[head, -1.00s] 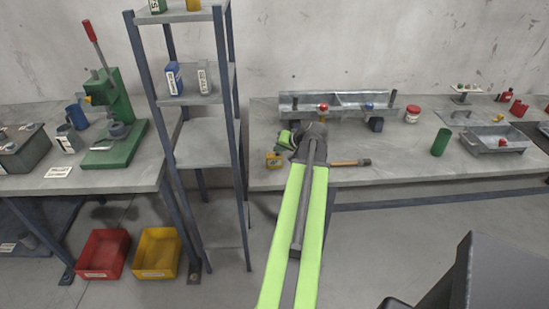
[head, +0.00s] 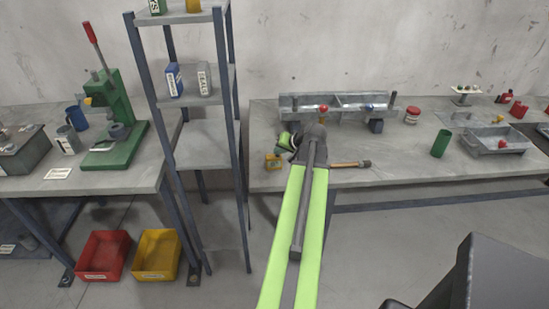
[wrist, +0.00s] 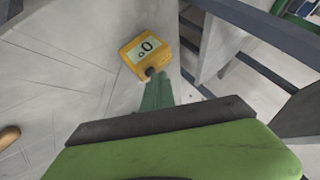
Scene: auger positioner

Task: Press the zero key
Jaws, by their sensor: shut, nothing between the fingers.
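A small yellow box with a pale display (head: 273,161) sits near the front edge of the right bench. In the wrist view this yellow box (wrist: 136,52) shows a display reading 0°. My gripper (wrist: 151,72) is shut and empty. Its dark fingertips overlap the near lower edge of the box in the wrist view. I cannot tell whether they touch it. The zero key cannot be made out; the fingertips may hide it. In the head view, my gripper (head: 285,141) is just behind and right of the box, partly hidden by my wrist.
A wooden-handled tool (head: 349,164) lies right of my wrist. A grey trough (head: 345,102) with red and blue knobs stands behind. A green cylinder (head: 440,143) and grey tray (head: 490,147) are farther right. A shelf rack (head: 203,148) stands left of the bench.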

